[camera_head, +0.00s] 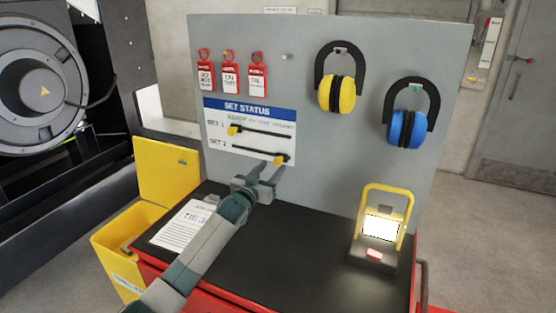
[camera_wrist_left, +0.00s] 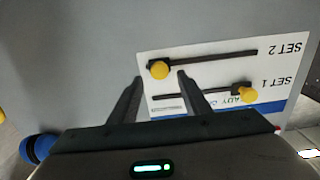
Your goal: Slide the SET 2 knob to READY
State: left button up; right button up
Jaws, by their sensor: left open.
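The white SET STATUS board (camera_head: 225,145) is on the grey upright panel and has two dark slots. The SET 2 yellow knob (camera_head: 279,160) is at the right end of the lower slot. In the left wrist view, upside down, this knob (camera_wrist_left: 159,70) appears between my open fingertips. The SET 1 yellow knob (camera_head: 232,130) is at the left end of the upper slot, near the green READY lettering; it also shows in the left wrist view (camera_wrist_left: 247,93). My left gripper (camera_head: 272,169) is open just below the SET 2 knob; contact cannot be told.
Red tags (camera_head: 229,78) and yellow (camera_head: 337,94) and blue (camera_head: 407,129) ear defenders hang on the panel. A lit work lamp (camera_head: 381,227) stands right on the black bench top (camera_head: 300,240). A paper sheet (camera_head: 183,226) lies left. A yellow bin (camera_head: 112,245) is beside the bench.

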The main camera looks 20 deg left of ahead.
aim_at(277, 162)
pick_arm(q)
jog(key=shift+w+d+p, duration=0.15)
jog(key=shift+w+p, duration=0.05)
jog(key=shift+w, duration=1.3)
jog(key=shift+w+d+p, duration=0.1)
jog(key=shift+w+p, duration=0.1)
jog(key=shift+w, duration=1.3)
jog(key=shift+c, duration=0.4)
grip_shut()
jog(key=shift+a, duration=0.1)
